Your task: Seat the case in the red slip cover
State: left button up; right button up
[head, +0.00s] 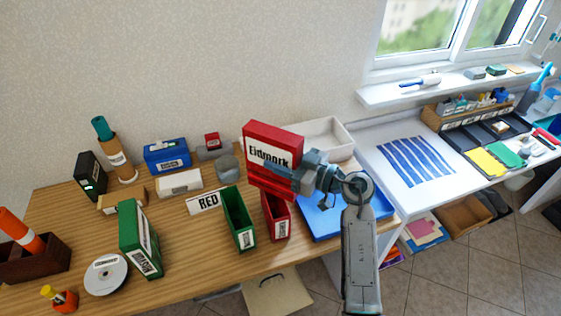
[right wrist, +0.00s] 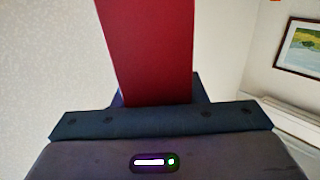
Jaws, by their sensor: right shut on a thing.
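A red case (head: 271,142) labelled "Eidmork" is in my right gripper (head: 282,178), which is shut on it and holds it upright in the air. In the right wrist view the red case (right wrist: 147,50) rises from between the jaws. The open-topped red slip cover (head: 277,216) stands on the wooden table below the case, and the case is apart from it. A green slip cover (head: 239,219) stands open just left of the red one. A "RED" card (head: 207,201) lies behind them. My left gripper is in neither view.
A blue tray (head: 340,222) lies close right of the red cover, and a white bin (head: 338,135) stands behind. Bare wood shows in front of the covers.

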jog(key=shift+f, duration=0.75)
jog(key=shift+f+p, duration=0.35)
jog(key=shift+f, duration=0.2)
jog(key=o, duration=1.2)
